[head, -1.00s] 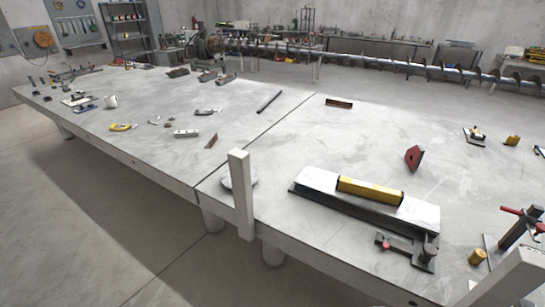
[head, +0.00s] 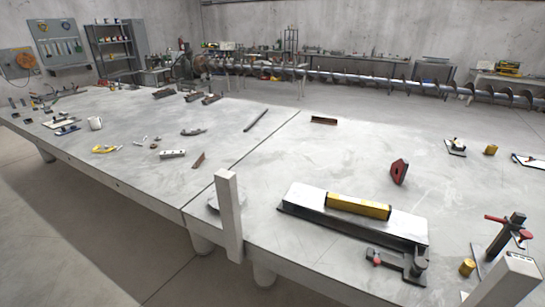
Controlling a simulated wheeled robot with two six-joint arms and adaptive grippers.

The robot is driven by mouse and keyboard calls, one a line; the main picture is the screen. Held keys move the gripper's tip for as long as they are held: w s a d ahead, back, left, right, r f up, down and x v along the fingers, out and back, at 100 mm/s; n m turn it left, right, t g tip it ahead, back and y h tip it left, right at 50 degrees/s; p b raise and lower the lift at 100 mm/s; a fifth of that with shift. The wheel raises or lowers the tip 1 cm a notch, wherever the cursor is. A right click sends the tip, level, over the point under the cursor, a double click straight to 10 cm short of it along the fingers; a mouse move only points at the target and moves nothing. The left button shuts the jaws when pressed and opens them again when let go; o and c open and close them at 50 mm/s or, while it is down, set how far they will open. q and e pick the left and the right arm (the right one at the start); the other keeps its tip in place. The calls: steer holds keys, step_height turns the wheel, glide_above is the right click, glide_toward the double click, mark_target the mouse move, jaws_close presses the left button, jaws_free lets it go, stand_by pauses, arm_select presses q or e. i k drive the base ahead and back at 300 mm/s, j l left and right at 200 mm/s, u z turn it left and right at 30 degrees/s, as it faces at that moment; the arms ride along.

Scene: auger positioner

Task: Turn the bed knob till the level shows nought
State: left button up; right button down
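A yellow level (head: 358,206) lies lengthwise on a pale, flat-topped bed (head: 305,199) with dark sides, on the right-hand table. The level's vial and reading are too small to make out. At the bed's front right corner is a dark bracket (head: 398,261) with a small red ball (head: 376,262) at its left end and a dark round upright part (head: 420,263) at its right. I cannot tell which of these is the bed knob. Neither of my grippers is in view, and nothing touches the level or the bed.
White square posts rise at the table's front edge, left (head: 229,215) and lower right (head: 507,280); I cannot tell whether they are mine. A red-handled clamp (head: 510,235) and a brass cylinder (head: 467,267) stand right of the bed. A red block (head: 399,171) stands behind it.

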mark_target(420, 263)
steer(key=z, duration=1.45)
